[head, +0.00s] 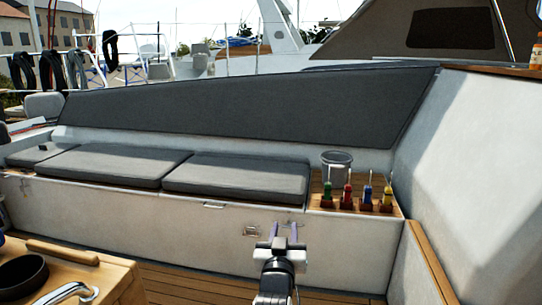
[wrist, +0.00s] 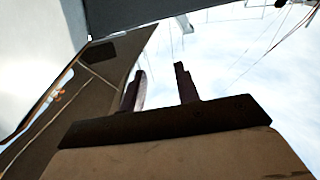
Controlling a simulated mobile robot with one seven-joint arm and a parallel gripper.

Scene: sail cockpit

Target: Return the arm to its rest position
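My gripper (head: 284,232) is in the lower middle of the head view, in front of the white bench front. Its two fingers point up and stand apart, with nothing between them. In the wrist view the two dark fingers (wrist: 160,90) are spread against the bright sky, with no object between them. My arm comes up from the bottom edge of the head view; most of it is out of sight.
A wooden tray (head: 318,201) on the bench's right end holds several colored-handled tools and a grey bucket (head: 337,167). Grey cushions (head: 236,178) cover the bench. A wooden table (head: 112,277) with a dark bowl (head: 22,275) stands lower left. A bottle (head: 536,52) stands upper right.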

